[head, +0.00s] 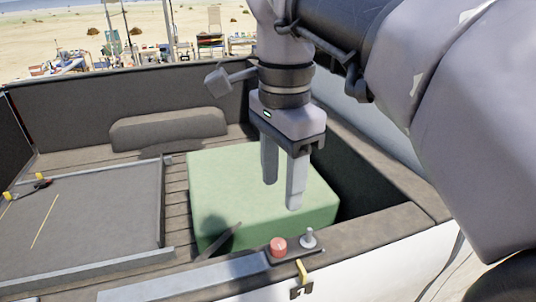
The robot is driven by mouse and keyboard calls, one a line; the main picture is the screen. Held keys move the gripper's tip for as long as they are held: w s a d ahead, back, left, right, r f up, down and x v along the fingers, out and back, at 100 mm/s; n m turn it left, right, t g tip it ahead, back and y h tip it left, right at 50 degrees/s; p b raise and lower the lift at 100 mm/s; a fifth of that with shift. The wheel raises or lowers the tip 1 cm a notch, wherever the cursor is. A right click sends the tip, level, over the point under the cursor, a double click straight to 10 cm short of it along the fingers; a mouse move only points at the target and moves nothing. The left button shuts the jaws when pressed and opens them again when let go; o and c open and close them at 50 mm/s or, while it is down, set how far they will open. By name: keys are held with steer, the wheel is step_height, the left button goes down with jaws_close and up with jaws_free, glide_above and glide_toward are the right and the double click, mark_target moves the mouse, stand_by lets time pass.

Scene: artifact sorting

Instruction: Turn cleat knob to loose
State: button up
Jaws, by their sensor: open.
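My gripper (282,195) hangs pointing down, its two fingers apart and nothing between them. It shows over the green box (220,178). On the near rim of the boat, a dark plate (295,257) carries a round red knob (278,245) and a small grey knob on a post (308,238). Both stand lower in the picture than my fingertips. A yellow lever (301,270) hangs on the rim's outer side just below the plate. I cannot tell which of these is the cleat knob, or how it is turned.
A grey tray (100,214) with a raised edge lies at left. Small yellow and dark tools (38,184) sit at its far left. A padded seat (168,128) stands against the far wall. My arm blocks the upper right. Sand and cluttered tables lie beyond.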

mark_target(279, 243)
steer(key=f+b, duration=0.2)
steer(key=f, duration=0.5)
steer(key=f+b, duration=0.1)
steer(key=f, duration=0.5)
steer(key=shift+w+f+b, duration=0.2)
steer(key=shift+f+b, duration=0.15)
steer(key=shift+b, duration=0.05)
steer(key=shift+s+f, duration=0.1)
steer(key=shift+f, duration=0.05)
jaws_close()
